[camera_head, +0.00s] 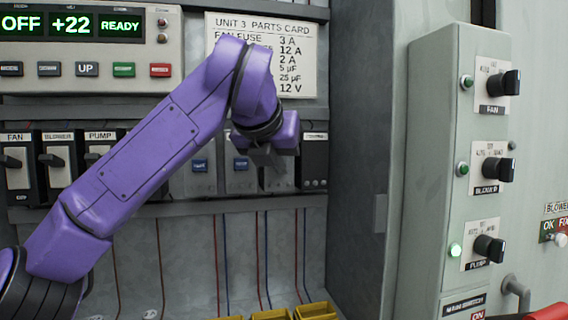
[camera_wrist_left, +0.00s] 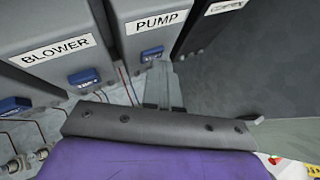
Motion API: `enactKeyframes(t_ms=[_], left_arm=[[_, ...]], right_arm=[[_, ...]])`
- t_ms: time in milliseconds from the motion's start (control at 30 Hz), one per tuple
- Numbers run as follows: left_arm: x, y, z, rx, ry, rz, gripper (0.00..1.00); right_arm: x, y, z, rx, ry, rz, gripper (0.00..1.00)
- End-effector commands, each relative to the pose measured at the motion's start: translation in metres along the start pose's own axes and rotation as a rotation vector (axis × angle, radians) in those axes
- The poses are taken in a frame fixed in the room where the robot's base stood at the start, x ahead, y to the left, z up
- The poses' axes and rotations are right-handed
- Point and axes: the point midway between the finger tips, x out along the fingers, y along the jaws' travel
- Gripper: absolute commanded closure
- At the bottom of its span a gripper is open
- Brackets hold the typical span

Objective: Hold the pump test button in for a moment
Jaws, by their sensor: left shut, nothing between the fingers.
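The grey PUMP box (camera_wrist_left: 155,25) shows in the left wrist view with a blue button (camera_wrist_left: 152,53) on its lower face. In the head view the lower part of this box (camera_head: 276,182) shows, and its button is hidden behind my left gripper. My left gripper (camera_head: 266,156) is shut and empty in front of the box. In the left wrist view its fingers (camera_wrist_left: 162,72) point at the box, with their tips close to the blue button. I cannot tell whether they touch it.
The BLOWER box (camera_wrist_left: 60,50) with its own blue button (camera_wrist_left: 84,77) stands beside the PUMP box. A display panel (camera_head: 90,80) reads OFF, +22, READY. A side panel (camera_head: 425,180) at right carries FAN, BLOWER and PUMP knobs; the lamp (camera_head: 455,250) by PUMP is lit green.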

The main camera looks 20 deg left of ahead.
Motion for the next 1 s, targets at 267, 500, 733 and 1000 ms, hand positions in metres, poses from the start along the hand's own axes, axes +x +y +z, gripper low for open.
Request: enactKeyframes(t_ms=[267, 500, 733, 1000], left_arm=[[-0.001, -0.001, -0.002, 0.000, 0.000, 0.001, 1.00], [-0.009, -0.008, -0.009, 0.000, -0.001, 0.001, 1.00], [-0.011, -0.009, -0.009, 0.000, 0.000, 0.000, 1.00], [-0.018, -0.015, -0.015, 0.002, -0.002, 0.000, 1.00]], right_arm=[[0.002, 0.000, 0.001, 0.000, 0.000, 0.000, 0.51], [0.006, -0.001, 0.003, 0.000, 0.000, 0.000, 0.51], [0.006, -0.001, 0.002, 0.000, 0.000, 0.000, 0.51], [0.010, -0.001, 0.004, 0.000, 0.000, 0.000, 0.51]])
